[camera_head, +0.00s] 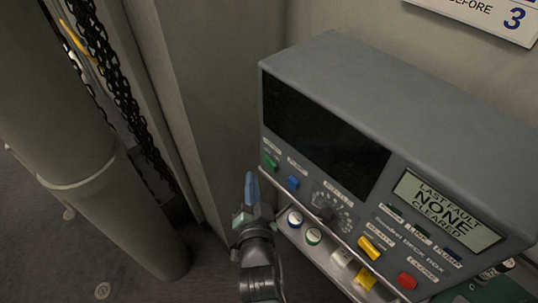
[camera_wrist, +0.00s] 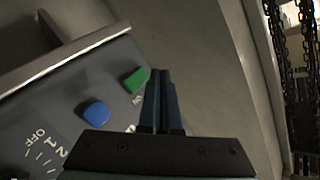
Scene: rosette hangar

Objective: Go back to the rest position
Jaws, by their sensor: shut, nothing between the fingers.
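My gripper (camera_head: 251,190) is in front of the left end of a grey control box in the head view. Its blue fingers are together and empty, pointing upward in the picture. The box (camera_head: 400,75) has a dark screen and a small display reading "LAST FAULT NONE CLEARED". In the wrist view my gripper's fingertips (camera_wrist: 160,75) are beside the green button (camera_wrist: 136,78), with the blue button (camera_wrist: 95,112) to the left. I cannot tell whether the fingers touch the panel. In the head view the green button (camera_head: 270,161) and blue button (camera_head: 293,183) are both visible.
Below the panel is a ledge with a rail (camera_head: 325,245) and several round and coloured parts. A yellow button (camera_head: 370,248) and a red button (camera_head: 407,281) sit at the panel's lower right. A thick column (camera_head: 75,130) and hanging chains (camera_head: 115,80) stand at left.

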